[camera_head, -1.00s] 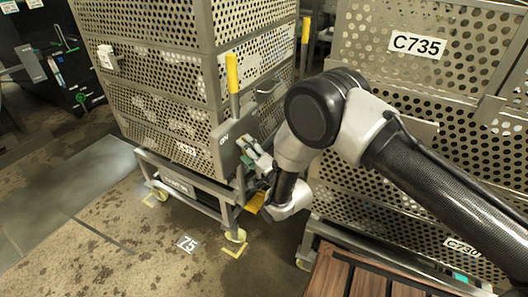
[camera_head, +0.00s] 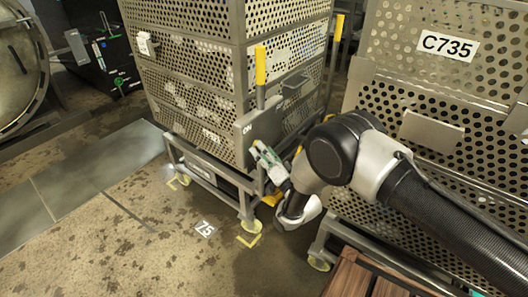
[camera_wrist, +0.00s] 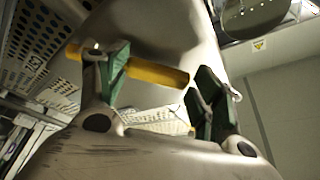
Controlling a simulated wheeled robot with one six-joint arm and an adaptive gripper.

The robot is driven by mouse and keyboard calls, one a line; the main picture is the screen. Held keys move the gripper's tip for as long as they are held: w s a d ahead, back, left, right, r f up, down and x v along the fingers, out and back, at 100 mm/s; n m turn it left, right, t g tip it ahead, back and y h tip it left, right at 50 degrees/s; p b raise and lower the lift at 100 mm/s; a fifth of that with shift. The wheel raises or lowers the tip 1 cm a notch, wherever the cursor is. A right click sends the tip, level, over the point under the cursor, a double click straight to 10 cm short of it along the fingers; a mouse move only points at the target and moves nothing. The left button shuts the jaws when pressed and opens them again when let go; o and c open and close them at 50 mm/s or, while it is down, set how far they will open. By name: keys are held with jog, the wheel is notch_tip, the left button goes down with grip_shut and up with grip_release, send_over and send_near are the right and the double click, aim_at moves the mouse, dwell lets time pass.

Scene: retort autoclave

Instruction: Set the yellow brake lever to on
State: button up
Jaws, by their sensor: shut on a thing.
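The yellow brake lever (camera_head: 261,66) stands upright beside a grey plate (camera_head: 262,130) marked ON, at the near corner of the perforated cart. My gripper (camera_head: 268,160) is low at this plate, below the yellow grip in the head view. In the wrist view my green-padded fingers (camera_wrist: 160,90) stand apart, with a yellow bar (camera_wrist: 155,73) running across between them. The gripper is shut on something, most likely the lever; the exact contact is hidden. The lower end of the lever is hidden by the plate.
The perforated cart (camera_head: 195,75) stands on wheels over yellow floor marks. A second perforated cart, labelled C735 (camera_head: 448,44), stands close on the right. Another yellow lever (camera_head: 339,27) shows behind. Wooden slats (camera_head: 370,278) are at the front. Floor at left is clear.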

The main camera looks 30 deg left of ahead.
jog(key=o, duration=1.4)
jog(key=shift+o, duration=0.2)
jog(key=v, duration=1.2)
